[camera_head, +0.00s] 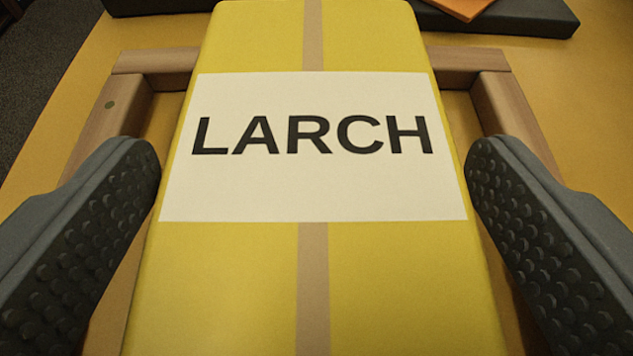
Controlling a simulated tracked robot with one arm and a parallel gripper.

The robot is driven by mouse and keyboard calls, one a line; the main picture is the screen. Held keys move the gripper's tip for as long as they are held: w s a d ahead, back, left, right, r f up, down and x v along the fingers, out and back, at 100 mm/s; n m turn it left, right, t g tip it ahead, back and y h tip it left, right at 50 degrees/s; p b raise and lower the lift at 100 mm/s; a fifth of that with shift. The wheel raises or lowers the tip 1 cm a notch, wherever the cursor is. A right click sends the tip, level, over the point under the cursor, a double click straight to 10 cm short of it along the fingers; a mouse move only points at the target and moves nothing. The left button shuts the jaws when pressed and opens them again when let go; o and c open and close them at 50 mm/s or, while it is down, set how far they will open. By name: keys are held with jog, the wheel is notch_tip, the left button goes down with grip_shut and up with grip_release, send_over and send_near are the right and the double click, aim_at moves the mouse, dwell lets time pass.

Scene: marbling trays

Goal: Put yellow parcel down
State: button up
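The yellow parcel (400,285) fills the middle of the view. It has a tan tape stripe down its length and a white label (320,195) reading "LARCH". My gripper (313,165) has one dark, studded finger on each side of the parcel. Both studded inner faces show, with narrow gaps between them and the parcel's sides, so the gripper is open around it. A wooden frame (155,62) lies beneath the parcel, and the parcel covers the middle of its far bar. I cannot tell whether the parcel's underside rests on the frame or on the surface inside it.
The frame sits on a yellow-orange tabletop (585,110). A dark slab (535,17) lies behind the parcel, with an orange flat piece (462,7) on it at the right. The table's edge runs along the left, with dark floor (45,60) beyond. Tabletop right of the frame is clear.

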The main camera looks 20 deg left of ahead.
jog(key=shift+r, duration=0.15)
jog(key=p+v, duration=0.2)
jog(key=v, duration=0.7)
jog(key=shift+s+d, duration=0.1)
jog(key=shift+s, duration=0.05)
jog(key=b, duration=0.3)
jog(key=shift+s+d, duration=0.2)
jog(key=shift+s, duration=0.15)
jog(key=shift+b+v, duration=1)
jog(key=shift+b, duration=0.45)
jog(key=shift+a, duration=0.15)
